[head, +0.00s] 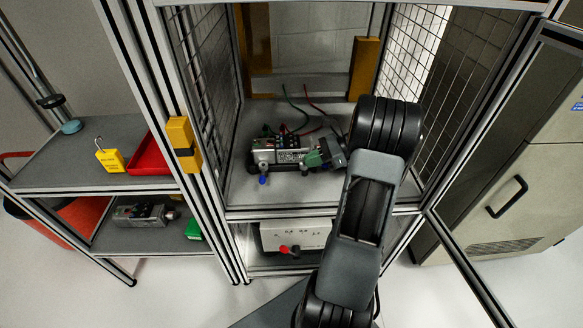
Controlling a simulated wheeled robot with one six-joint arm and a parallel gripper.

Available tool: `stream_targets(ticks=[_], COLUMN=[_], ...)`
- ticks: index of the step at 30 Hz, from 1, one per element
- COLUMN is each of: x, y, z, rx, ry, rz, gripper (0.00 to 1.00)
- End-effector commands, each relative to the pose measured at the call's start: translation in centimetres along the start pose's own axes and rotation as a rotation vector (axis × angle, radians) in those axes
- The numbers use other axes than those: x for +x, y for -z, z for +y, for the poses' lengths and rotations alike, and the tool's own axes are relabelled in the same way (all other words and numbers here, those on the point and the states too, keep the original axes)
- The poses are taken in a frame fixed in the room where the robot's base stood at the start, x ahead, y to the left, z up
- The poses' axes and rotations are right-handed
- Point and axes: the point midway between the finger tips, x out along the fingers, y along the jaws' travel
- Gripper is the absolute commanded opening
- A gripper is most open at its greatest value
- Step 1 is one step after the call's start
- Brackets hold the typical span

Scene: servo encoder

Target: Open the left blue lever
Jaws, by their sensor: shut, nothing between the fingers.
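The servo encoder unit (279,155), a grey metal box with terminals and a printed label, sits on the cabinet's middle shelf. The left blue lever (263,179) hangs at its lower front left corner, in plain view. A second lever at the unit's right end is not clear to see. My gripper (316,158) is small and dark at the unit's right end, left of my black wrist. It is shut and empty, to the right of the left blue lever and apart from it. Whether its tips touch the unit cannot be told. My arm hides the shelf's right side.
Red and green cables (294,112) rise behind the unit. Mesh walls and aluminium posts frame the cabinet. A white box with a red lever (287,249) stands below. A side rack at left holds a yellow padlock tag (110,160), a red tray (149,158) and another unit (143,214).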

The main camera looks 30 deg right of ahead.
Motion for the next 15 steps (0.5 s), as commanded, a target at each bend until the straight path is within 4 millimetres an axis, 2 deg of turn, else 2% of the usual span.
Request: stream_targets(ticks=[15], x=[9.3], y=[0.2], z=[0.1], rx=[-0.002], ry=[-0.004], rz=[0.001], gripper=[0.0])
